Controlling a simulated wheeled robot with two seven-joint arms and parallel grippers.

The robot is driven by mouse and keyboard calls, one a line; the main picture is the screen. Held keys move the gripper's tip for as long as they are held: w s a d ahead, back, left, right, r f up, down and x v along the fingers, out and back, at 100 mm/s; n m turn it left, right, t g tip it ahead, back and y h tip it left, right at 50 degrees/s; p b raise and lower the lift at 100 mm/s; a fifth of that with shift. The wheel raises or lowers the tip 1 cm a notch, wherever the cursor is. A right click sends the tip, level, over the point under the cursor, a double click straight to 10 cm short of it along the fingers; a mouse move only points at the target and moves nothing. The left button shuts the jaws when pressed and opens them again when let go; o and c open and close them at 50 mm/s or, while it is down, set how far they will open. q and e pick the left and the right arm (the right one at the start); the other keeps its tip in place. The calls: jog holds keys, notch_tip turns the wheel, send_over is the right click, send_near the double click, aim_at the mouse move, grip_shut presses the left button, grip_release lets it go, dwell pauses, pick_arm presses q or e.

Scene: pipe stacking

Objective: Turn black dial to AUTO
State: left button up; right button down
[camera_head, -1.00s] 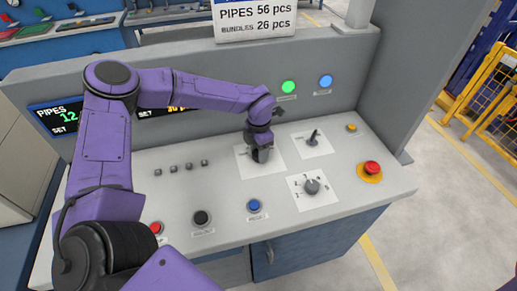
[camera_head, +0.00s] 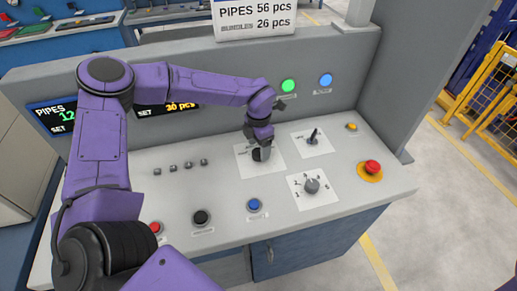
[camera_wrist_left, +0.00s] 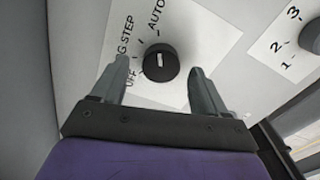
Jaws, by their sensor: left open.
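The black dial (camera_head: 261,155) sits on a white label plate in the middle of the console. In the left wrist view the dial (camera_wrist_left: 161,62) carries a white line that runs roughly up and down in the picture. The AUTO label (camera_wrist_left: 156,14) is above the dial, STEP to its upper left and OFF to its lower left. My left gripper (camera_head: 262,143) is just over the dial. In the wrist view its two fingers are apart, one on each side of the dial, with gaps to it. My right gripper is not in view.
A lever switch (camera_head: 313,137) and a numbered rotary knob (camera_head: 312,186) are close to the right of the dial. A red emergency button (camera_head: 371,168) is farther right. Blue (camera_head: 254,205), black (camera_head: 201,218) and red (camera_head: 155,228) buttons line the front edge.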

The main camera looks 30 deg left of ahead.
aim_at(259, 151)
pick_arm(q)
notch_tip(259, 151, up, 9)
jog(key=b, duration=0.1)
jog(key=shift+b, duration=0.3)
jog(key=shift+f, duration=0.1)
